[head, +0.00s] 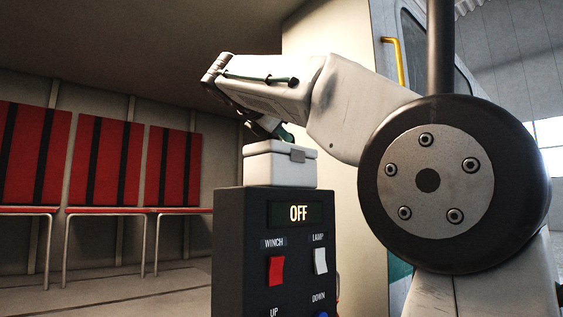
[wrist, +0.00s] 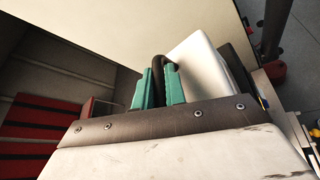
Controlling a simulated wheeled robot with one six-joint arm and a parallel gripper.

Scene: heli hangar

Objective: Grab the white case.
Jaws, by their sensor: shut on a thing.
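The white case (head: 279,167) sits upright on top of the dark control box in the head view, with a grey latch on its front. It also shows as a pale block in the wrist view (wrist: 203,68), just right of my fingers. My gripper (head: 283,134) reaches down to the case's top from above. In the wrist view, the teal fingers of my gripper (wrist: 159,90) are shut on the case's dark curved handle (wrist: 159,60). The lower part of the handle is hidden by the fingers. The case appears to rest on the box; I cannot tell any gap.
Red seats (head: 101,165) line the left wall. A yellow handrail (head: 396,62) is behind my arm. Floor at left is open.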

